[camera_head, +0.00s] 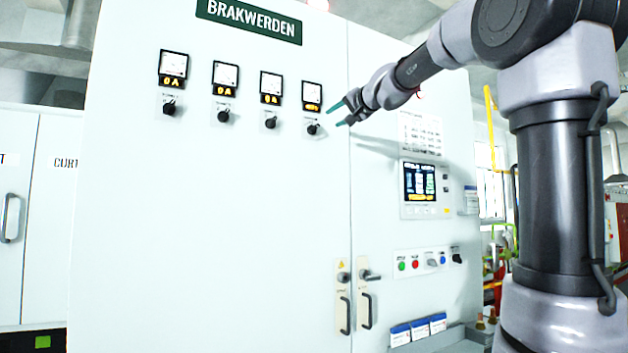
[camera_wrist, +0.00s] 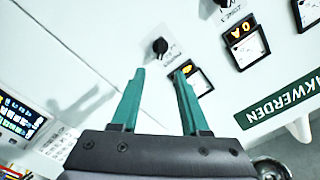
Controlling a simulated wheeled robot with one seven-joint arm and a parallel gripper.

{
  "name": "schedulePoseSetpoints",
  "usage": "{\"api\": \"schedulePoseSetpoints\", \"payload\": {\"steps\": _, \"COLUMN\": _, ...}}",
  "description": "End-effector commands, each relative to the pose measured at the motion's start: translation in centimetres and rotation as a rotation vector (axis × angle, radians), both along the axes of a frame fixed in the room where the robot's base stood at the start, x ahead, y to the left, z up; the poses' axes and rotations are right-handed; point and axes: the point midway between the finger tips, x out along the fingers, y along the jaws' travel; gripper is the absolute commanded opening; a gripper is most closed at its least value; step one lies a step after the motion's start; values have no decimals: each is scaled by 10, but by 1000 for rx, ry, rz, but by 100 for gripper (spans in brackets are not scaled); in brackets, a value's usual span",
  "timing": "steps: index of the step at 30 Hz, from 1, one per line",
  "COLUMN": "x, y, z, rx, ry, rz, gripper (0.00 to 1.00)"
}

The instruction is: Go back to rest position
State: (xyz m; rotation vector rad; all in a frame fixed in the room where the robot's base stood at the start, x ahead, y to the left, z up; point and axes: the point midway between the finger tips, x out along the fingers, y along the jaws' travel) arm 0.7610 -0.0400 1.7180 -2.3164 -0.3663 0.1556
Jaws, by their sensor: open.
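My gripper (camera_head: 340,114) is open and empty, with two green fingers apart. It is held in front of the white control cabinet, close to the rightmost black rotary knob (camera_head: 313,128). In the wrist view my gripper (camera_wrist: 160,95) points at the cabinet face, and the same knob (camera_wrist: 160,46) lies just beyond the fingertips, between and above them. I see no contact with the knob. The rightmost meter (camera_head: 311,95) is above that knob; its orange display is partly hidden by a finger in the wrist view.
The cabinet (camera_head: 220,220) carries more meters and knobs to the left, a screen (camera_head: 420,184), push buttons (camera_head: 409,265) and door handles (camera_head: 356,312). Blue-and-white boxes (camera_head: 418,329) stand low at the right. Yellow pipes (camera_head: 490,130) are behind, right.

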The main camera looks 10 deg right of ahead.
Motion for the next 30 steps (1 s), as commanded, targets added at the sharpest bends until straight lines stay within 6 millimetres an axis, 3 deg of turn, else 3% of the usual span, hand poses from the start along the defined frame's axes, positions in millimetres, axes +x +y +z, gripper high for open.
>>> {"api": "schedulePoseSetpoints", "payload": {"steps": 5, "x": -1, "y": 1, "z": -2, "rx": -2, "ry": 4, "rz": 1, "gripper": 45}}
{"api": "schedulePoseSetpoints", "payload": {"steps": 8, "x": -14, "y": 5, "z": -18, "rx": -24, "ry": 38, "rz": 15, "gripper": 45}}
{"api": "schedulePoseSetpoints", "payload": {"steps": 11, "x": -43, "y": 13, "z": -59, "rx": -71, "ry": 124, "rz": 43, "gripper": 45}}
{"api": "schedulePoseSetpoints", "payload": {"steps": 16, "x": -117, "y": 20, "z": -162, "rx": -178, "ry": 344, "rz": 88, "gripper": 45}}
{"api": "schedulePoseSetpoints", "payload": {"steps": 21, "x": -194, "y": 12, "z": -266, "rx": -279, "ry": 568, "rz": 95, "gripper": 45}}
{"api": "schedulePoseSetpoints", "payload": {"steps": 24, "x": -234, "y": 3, "z": -318, "rx": -331, "ry": 681, "rz": 83, "gripper": 45}}
{"api": "schedulePoseSetpoints", "payload": {"steps": 27, "x": -264, "y": -7, "z": -356, "rx": -372, "ry": 766, "rz": 68, "gripper": 45}}
{"api": "schedulePoseSetpoints", "payload": {"steps": 30, "x": -283, "y": -13, "z": -380, "rx": -399, "ry": 818, "rz": 54, "gripper": 45}}
